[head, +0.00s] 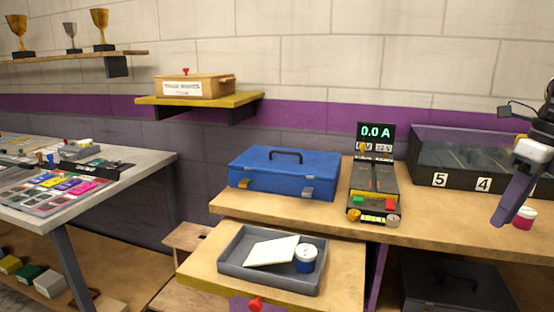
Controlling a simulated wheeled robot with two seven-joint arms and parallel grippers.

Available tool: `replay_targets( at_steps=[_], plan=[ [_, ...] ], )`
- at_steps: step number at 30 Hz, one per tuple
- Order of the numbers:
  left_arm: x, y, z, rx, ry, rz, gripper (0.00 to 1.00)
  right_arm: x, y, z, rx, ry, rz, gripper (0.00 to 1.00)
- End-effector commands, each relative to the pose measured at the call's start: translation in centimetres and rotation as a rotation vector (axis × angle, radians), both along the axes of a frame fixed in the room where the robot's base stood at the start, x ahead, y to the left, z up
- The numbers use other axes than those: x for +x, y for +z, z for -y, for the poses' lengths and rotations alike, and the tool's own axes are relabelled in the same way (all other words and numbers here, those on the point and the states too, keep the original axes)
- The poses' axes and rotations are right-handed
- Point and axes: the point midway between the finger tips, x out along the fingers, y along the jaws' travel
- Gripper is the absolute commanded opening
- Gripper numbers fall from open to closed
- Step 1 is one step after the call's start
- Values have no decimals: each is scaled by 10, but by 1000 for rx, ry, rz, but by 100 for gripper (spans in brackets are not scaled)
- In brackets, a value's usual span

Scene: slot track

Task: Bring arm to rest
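My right gripper (512,200) shows at the right edge, with its purple fingers pointing down in front of the black numbered case. Its fingers overlap from this angle, so I cannot tell whether it is open or shut. I see nothing clearly held in it. Part of my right arm is cut off by the picture's edge. My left gripper is not in view.
A small jar with a red band (524,218) stands beside the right gripper. The numbered case (455,180), a power meter (375,190) and a blue toolbox (284,174) stand on the wooden bench (300,211). A grey tray (232,275) sits in front, lower down.

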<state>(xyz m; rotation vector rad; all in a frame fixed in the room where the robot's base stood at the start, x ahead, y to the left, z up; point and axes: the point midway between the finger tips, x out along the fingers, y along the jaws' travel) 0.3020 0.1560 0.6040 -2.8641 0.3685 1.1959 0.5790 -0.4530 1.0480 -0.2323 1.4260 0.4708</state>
Motion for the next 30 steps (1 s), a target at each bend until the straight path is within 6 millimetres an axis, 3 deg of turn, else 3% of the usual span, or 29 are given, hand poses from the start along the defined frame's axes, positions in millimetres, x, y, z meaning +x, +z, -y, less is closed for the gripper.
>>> replay_targets(
  at_steps=[1, 3, 7, 8, 12, 17, 21, 27, 30],
  plan=[
    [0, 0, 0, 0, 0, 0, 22, -11, -3, 24, 12, -47, 0, 22],
    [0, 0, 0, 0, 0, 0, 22, -23, -6, 49, 24, -99, 0, 22],
    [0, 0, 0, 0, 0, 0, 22, -49, -12, 93, 46, -191, 0, 22],
    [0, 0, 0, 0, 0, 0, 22, -50, -17, 94, 53, -195, 1, 22],
    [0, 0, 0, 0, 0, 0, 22, -19, -59, 52, 126, -144, 46, 22],
    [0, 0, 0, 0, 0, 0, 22, 5, -105, 4, 245, -126, 98, 22],
    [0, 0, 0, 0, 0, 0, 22, 19, -150, -52, 404, -146, 144, 22],
    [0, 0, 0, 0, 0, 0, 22, 22, -203, -130, 689, -279, 184, 22],
    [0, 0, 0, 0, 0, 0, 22, 15, -225, -161, 837, -404, 185, 22]
  ],
)
